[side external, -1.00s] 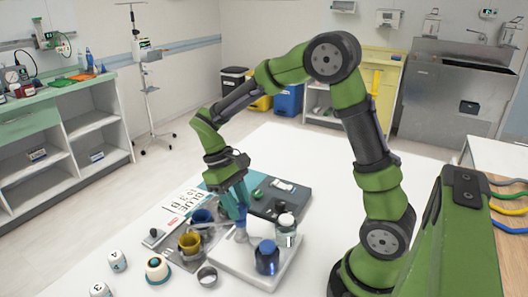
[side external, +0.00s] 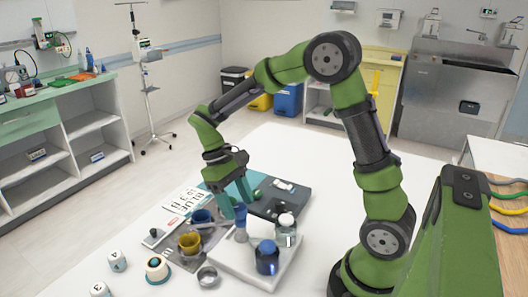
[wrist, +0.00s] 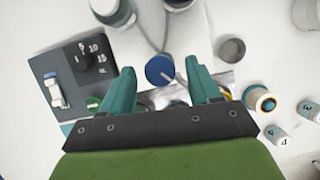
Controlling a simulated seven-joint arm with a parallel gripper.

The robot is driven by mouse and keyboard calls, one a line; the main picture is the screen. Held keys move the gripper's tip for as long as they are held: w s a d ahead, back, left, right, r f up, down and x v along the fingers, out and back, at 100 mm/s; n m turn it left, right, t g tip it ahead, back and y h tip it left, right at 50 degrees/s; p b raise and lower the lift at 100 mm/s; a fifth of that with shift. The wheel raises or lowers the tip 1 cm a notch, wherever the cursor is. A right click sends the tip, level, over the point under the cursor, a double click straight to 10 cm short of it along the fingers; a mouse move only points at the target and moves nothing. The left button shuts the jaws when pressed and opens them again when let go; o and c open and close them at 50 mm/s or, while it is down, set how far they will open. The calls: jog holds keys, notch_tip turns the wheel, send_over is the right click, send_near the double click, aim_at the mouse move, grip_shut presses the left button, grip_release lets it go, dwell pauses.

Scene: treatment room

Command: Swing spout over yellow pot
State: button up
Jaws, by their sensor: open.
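A blue-topped grey post (side external: 241,229) stands on the white board. Its blue round top (wrist: 160,70) shows between my fingers in the wrist view. A thin grey spout (side external: 212,224) appears to run left from the post, toward the pots. The yellow pot (side external: 190,243) and a blue pot (side external: 201,216) stand left of the post. I cannot tell which pot the spout's end is above. My gripper (side external: 238,207) has teal fingers spread apart around the post's top. In the wrist view my gripper (wrist: 163,92) hides most of the yellow pot (wrist: 226,93).
The white board (side external: 245,272) also bears a blue bottle (side external: 267,258) and a clear jar (side external: 287,231). A dark panel (side external: 289,202) lies behind. A small grey cup (side external: 207,276) and a cream jar (side external: 157,269) stand in front-left. The table's back is clear.

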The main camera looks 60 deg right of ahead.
jog(key=v, duration=1.6)
jog(key=shift+r, duration=0.15)
jog(key=s+a+f+m+t+y, duration=0.1)
jog(key=s+a+f+m+t, duration=0.1)
jog(key=s+t, duration=0.9)
jog(key=s+a+m, duration=0.1)
jog(key=s+a, duration=0.1)
jog(key=s, duration=0.2)
jog(key=shift+s+f+t+y, duration=0.2)
jog(key=shift+s+t+y, duration=0.1)
jog(key=shift+t, duration=0.1)
